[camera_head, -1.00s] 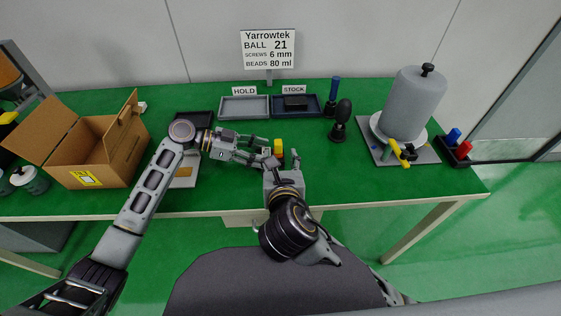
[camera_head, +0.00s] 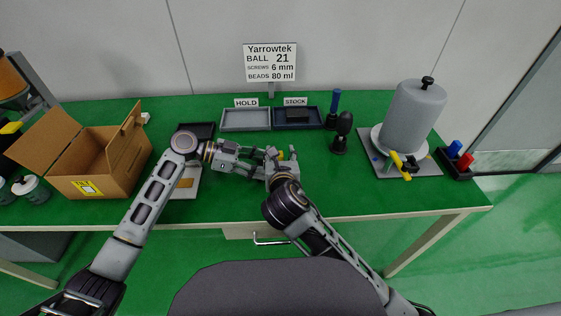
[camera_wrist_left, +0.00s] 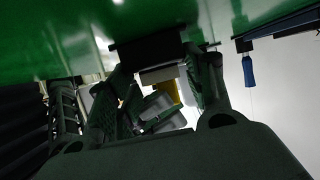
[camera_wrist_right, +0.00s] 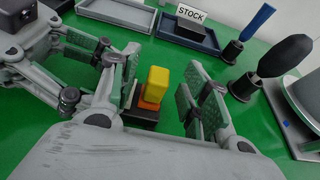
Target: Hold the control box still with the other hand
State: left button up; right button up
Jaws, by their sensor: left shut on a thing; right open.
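The control box is small and black with an upright yellow block on an orange base. In the head view only its yellow part (camera_head: 281,154) shows between my grippers. The right wrist view shows the black body (camera_wrist_right: 140,115) and the yellow block (camera_wrist_right: 157,82). My left gripper (camera_head: 262,157) reaches in from the left and is shut on the box; the left wrist view is dark, with black and yellow parts by the fingertips (camera_wrist_left: 165,65). My right gripper (camera_head: 281,160) is open, its fingers (camera_wrist_right: 160,95) on either side of the yellow block with gaps.
Behind are the grey HOLD tray (camera_head: 246,127) and the dark STOCK tray (camera_head: 284,124). A black bulb-shaped tool (camera_head: 342,130) and a grey cylinder on a base (camera_head: 413,115) stand right. An open cardboard box (camera_head: 100,185) stands left. Green table is clear at front right.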

jog(key=shift+x, duration=0.9)
grip_shut()
